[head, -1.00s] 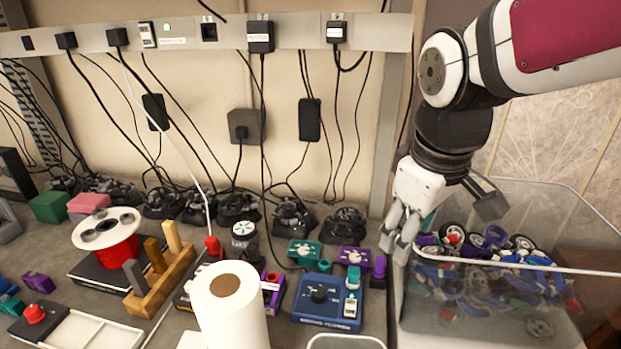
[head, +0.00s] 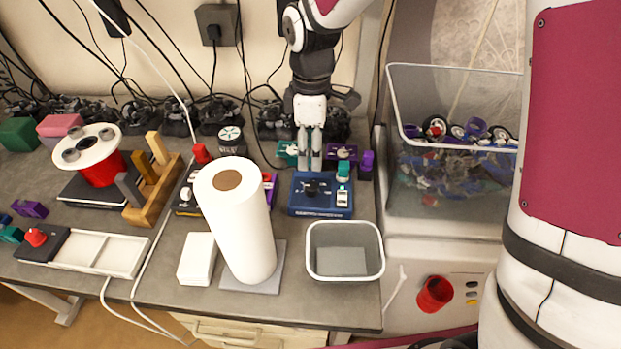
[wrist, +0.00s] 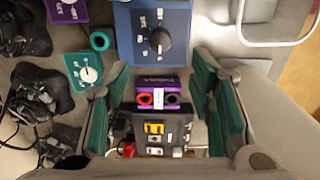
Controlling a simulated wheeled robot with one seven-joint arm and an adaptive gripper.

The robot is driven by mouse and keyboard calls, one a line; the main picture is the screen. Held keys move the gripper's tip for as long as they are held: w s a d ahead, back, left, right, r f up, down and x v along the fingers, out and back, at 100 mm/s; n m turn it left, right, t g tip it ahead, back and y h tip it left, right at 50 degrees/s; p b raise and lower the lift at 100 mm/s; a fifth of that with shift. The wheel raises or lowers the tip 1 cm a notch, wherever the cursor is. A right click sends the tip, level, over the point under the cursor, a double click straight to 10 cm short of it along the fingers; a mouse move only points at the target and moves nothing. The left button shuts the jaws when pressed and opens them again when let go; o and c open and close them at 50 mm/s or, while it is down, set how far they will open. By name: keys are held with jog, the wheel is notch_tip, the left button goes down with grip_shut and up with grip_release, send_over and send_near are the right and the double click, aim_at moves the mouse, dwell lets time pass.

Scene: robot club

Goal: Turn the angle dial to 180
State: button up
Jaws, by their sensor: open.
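A blue box (head: 304,207) with a black round knob (head: 313,188) on top sits on the bench, right of the paper towel roll. In the wrist view the blue box (wrist: 181,18) is at the top, with the black knob (wrist: 159,40) ringed by small white labels too small to read. My gripper (head: 309,166) points down just behind the knob in the head view. The wrist view shows my gripper (wrist: 163,105) open, its teal-padded fingers apart with nothing held. The knob is not between them. I cannot tell the gripper's exact height.
A teal dial box (wrist: 88,73) and a purple one stand beside the blue box. A paper towel roll (head: 243,230) stands left. A grey bin (head: 345,235) is in front. A clear tub of parts (head: 450,185) stands right. Purple and dark devices (wrist: 150,130) lie beneath my fingers.

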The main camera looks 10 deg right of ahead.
aim_at(312, 186)
notch_tip(312, 186, down, 11)
jog(key=shift+r+p, duration=0.15)
jog(key=shift+p, duration=0.3)
jog(key=shift+c, duration=0.3)
grip_shut()
